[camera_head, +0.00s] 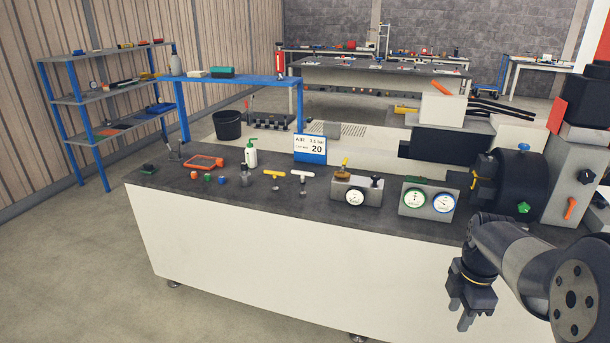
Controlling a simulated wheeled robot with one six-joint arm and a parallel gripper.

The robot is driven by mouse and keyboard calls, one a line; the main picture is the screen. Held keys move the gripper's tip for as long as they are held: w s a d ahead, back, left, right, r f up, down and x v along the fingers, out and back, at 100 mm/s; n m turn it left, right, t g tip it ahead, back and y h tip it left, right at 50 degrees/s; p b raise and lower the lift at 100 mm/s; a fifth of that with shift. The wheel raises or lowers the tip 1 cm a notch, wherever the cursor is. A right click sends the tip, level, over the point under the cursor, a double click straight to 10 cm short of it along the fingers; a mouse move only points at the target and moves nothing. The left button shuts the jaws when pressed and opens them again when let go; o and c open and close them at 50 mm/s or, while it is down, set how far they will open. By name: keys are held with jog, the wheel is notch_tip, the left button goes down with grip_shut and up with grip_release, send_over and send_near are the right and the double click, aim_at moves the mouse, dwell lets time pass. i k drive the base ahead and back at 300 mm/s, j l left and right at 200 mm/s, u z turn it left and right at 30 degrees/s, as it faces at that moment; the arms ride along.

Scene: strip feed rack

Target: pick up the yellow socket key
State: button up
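The yellow socket key (274,173) is a small T-shaped tool with a yellow crossbar. It stands upright on the dark bench top (230,200), left of the middle of the view. A similar key with a white crossbar (302,173) stands just right of it. My gripper (460,314) is at the lower right, in front of the bench's front face. It points down, its fingers look apart, and nothing shows between them. It is well away from the yellow key.
Several small coloured knobs (222,179), a white bottle (251,153) and an orange frame (205,162) lie left of the keys. A blue-and-white sign (310,148) stands behind them. A gauge block (355,190) and a twin-gauge box (428,199) stand to the right.

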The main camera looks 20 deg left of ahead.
aim_at(276, 189)
jog(key=i+j, duration=0.25)
jog(key=j, duration=0.3)
jog(key=i+j+z, duration=0.15)
jog(key=j, duration=0.35)
jog(key=i+j, duration=0.3)
jog(key=j, duration=0.25)
jog(key=i+j+z, duration=0.15)
jog(key=j, duration=0.4)
jog(key=i+j, duration=0.3)
jog(key=j, duration=0.3)
jog(key=i+j+z, duration=0.15)
jog(key=j, duration=0.4)
jog(key=i+j, duration=0.15)
jog(key=j, duration=0.45)
jog(key=i+j+z, duration=0.1)
jog(key=j, duration=0.5)
jog(key=i, duration=0.1)
